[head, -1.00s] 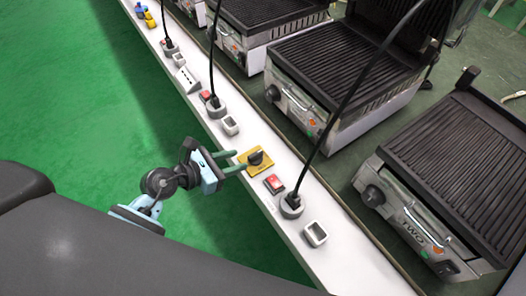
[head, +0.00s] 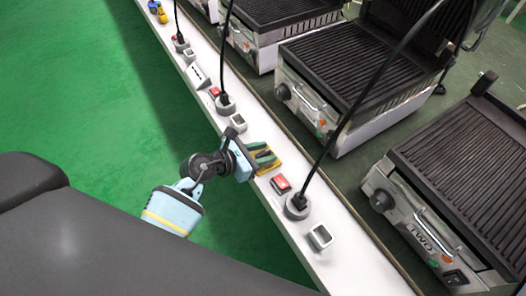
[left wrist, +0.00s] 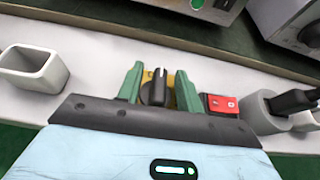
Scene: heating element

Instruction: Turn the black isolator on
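The black isolator (left wrist: 158,88) is a rotary knob on a yellow plate (head: 268,163) set on the white ledge. In the left wrist view the knob stands between the two green fingers of my left gripper (left wrist: 159,88), with its raised grip pointing away from the gripper. The fingers are apart on either side of the knob, and small gaps seem to show. In the head view my left gripper (head: 265,157) reaches over the yellow plate and hides most of the knob. My right gripper is not in view.
A red switch (head: 280,184) and a grey socket with a black plug (head: 297,206) sit beside the plate. An empty white socket (head: 320,237) is nearer. Several grills (head: 345,85) stand behind the ledge. A black cable (head: 375,85) rises from the plug.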

